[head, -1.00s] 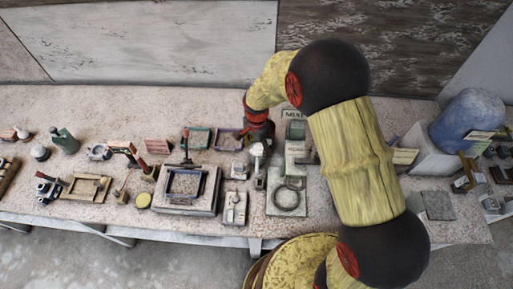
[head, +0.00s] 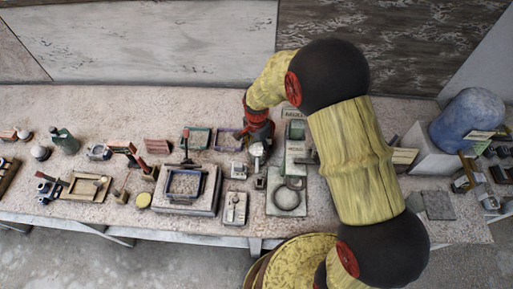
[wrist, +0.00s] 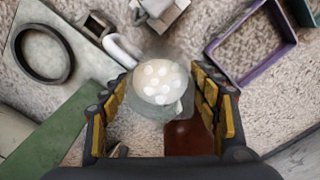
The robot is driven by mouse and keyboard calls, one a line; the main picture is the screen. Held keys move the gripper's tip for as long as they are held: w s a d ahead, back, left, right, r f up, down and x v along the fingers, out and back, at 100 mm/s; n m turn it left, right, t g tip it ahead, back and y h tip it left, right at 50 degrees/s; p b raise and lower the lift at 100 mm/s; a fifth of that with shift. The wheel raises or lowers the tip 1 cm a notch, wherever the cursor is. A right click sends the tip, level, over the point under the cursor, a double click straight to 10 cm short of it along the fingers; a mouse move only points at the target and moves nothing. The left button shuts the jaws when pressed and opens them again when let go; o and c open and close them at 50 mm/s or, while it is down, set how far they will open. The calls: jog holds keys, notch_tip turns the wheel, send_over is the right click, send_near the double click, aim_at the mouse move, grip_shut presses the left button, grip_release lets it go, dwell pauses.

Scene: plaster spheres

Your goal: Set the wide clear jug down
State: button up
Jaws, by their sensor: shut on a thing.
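The wide clear jug (wrist: 160,85) is seen from above in the wrist view, with pale round shapes showing in its mouth. My gripper (wrist: 168,100) has one finger on each side of it and is shut on it. In the head view the pale jug (head: 256,151) shows just below my dark gripper (head: 259,134), over the middle of the bench. Its base is hidden, so I cannot tell whether it touches the bench.
A purple-edged frame (wrist: 243,45) lies up and right of the jug. A plate with a dark ring (wrist: 43,53) lies at the left, a green board (wrist: 55,135) below it. A small pale block (wrist: 160,12) stands close by. Speckled bench (head: 330,215) shows between things.

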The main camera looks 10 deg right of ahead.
jog(key=shift+f+b, duration=0.4)
jog(key=shift+f, duration=0.25)
jog(key=o, duration=1.7)
jog(key=shift+r, duration=0.15)
notch_tip(320, 180, up, 4)
jog(key=p, duration=0.2)
jog(key=shift+p, duration=0.3)
jog(key=shift+f, duration=0.2)
